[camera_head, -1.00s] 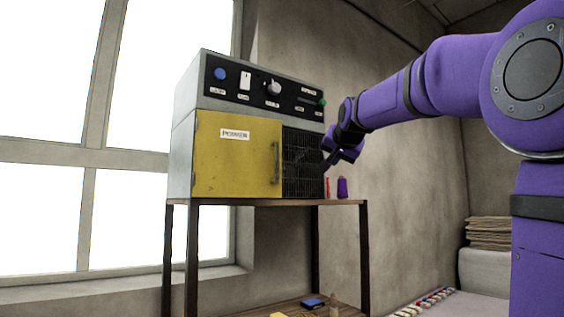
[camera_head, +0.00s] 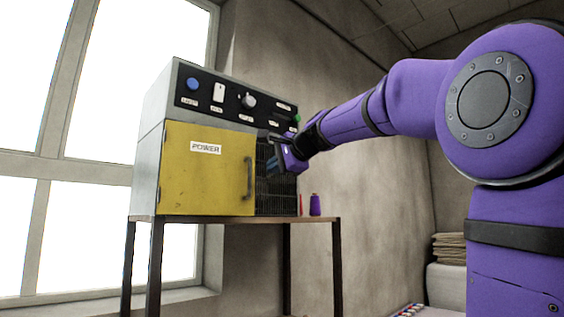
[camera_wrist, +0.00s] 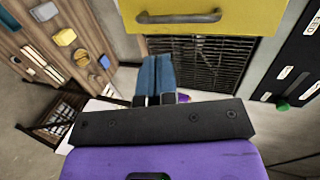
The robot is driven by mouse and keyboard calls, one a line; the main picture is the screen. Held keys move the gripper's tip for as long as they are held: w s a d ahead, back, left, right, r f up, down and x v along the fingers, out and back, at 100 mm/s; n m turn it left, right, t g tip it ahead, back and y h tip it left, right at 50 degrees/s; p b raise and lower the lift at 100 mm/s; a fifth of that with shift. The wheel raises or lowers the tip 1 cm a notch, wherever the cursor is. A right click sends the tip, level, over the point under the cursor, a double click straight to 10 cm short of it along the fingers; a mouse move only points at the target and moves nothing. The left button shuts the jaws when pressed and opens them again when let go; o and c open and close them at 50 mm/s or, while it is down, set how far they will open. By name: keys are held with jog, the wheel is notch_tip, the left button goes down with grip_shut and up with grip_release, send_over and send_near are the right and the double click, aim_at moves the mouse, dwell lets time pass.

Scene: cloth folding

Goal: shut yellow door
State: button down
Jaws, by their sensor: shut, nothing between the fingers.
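The yellow door (camera_head: 205,175) is on the front of a grey box-shaped machine, with a POWER label and a dark bar handle (camera_head: 248,178) at its right edge. It looks flush or almost flush with the front; I cannot tell if a small gap remains. In the wrist view the yellow door (camera_wrist: 235,15) is at the top, with its handle (camera_wrist: 178,17) below the label side. My gripper (camera_head: 270,168) is shut and empty, in front of the dark grille right of the handle. Its blue fingers (camera_wrist: 155,62) point toward the grille, apart from the handle.
The machine stands on a metal-legged table (camera_head: 325,219). A control panel (camera_head: 235,105) with knobs and buttons is above the door. A purple spool (camera_head: 315,205) and a red item (camera_head: 300,205) stand right of the machine. Small items lie on a wooden surface (camera_wrist: 45,60) at left in the wrist view.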

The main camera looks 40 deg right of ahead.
jog(key=r+x, duration=0.1)
jog(key=x, duration=0.7)
jog(key=shift+w, duration=0.25)
jog(key=shift+n+y, duration=0.6)
jog(key=shift+y, duration=0.1)
jog(key=w, duration=0.1)
jog(key=w+d, duration=0.1)
jog(key=w, duration=0.3)
jog(key=shift+d+r, duration=0.15)
jog(key=shift+d, duration=0.2)
